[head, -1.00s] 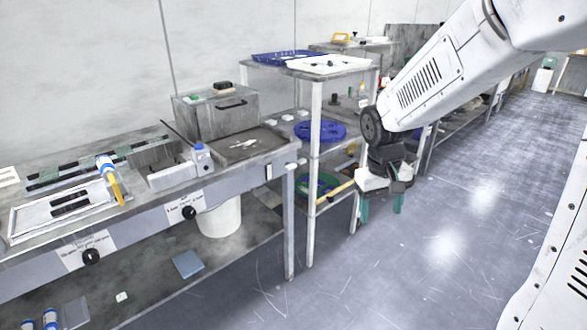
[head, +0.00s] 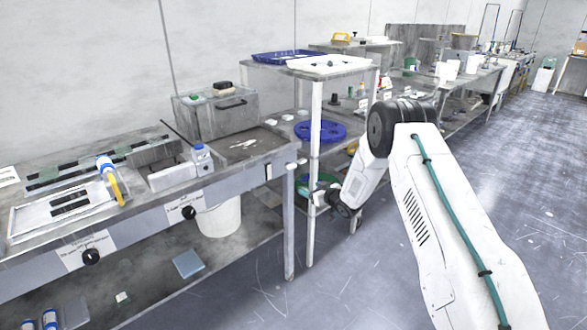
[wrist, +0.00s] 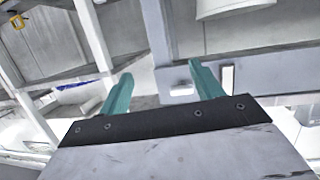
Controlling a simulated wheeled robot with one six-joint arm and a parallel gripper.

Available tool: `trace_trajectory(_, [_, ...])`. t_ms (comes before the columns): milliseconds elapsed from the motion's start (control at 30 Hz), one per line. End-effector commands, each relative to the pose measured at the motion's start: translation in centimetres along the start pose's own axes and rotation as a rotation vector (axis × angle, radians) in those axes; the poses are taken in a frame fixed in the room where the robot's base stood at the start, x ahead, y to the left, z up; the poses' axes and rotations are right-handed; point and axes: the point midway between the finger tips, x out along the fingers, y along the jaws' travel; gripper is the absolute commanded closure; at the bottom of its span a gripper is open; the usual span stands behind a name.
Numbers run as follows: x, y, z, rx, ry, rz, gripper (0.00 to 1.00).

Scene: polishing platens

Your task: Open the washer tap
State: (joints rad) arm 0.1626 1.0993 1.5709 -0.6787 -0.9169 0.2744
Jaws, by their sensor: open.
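Two round black knobs, a left one (head: 91,257) and a right one (head: 189,212), sit on labelled white plates along the front of the grey bench (head: 140,228). The labels are too small to read surely, so I cannot tell which is the washer tap. In the wrist view my gripper (wrist: 162,88) is open, its two teal fingers apart with nothing held between them. A small white fitting shows beyond the fingers, and neither black knob is clear there. In the head view my arm reaches toward the shelf stand; its fingers cannot be made out.
A shelf stand (head: 316,150) with white legs stands right of the bench, close to my arm. A white bucket (head: 220,218) is under the bench and shows in the wrist view (wrist: 235,8). A blue-capped bottle (head: 202,158) stands near the bench front. Open floor lies before the bench.

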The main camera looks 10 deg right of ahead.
Motion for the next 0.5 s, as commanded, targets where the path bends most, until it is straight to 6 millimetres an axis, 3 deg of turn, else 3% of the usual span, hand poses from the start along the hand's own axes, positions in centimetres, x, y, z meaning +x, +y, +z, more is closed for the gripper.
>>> trace_trajectory(33, [0.4,-0.2,-2.7,-0.011,0.089,-0.032,0.35])
trace_trajectory(133, [0.2,-1.1,-5.5,-0.01,0.204,-0.084,0.35])
trace_trajectory(300, [0.2,-1.7,-6.8,0.006,0.269,-0.114,0.35])
trace_trajectory(500, [2.9,-2.1,-7.5,0.01,0.269,-0.114,0.35])
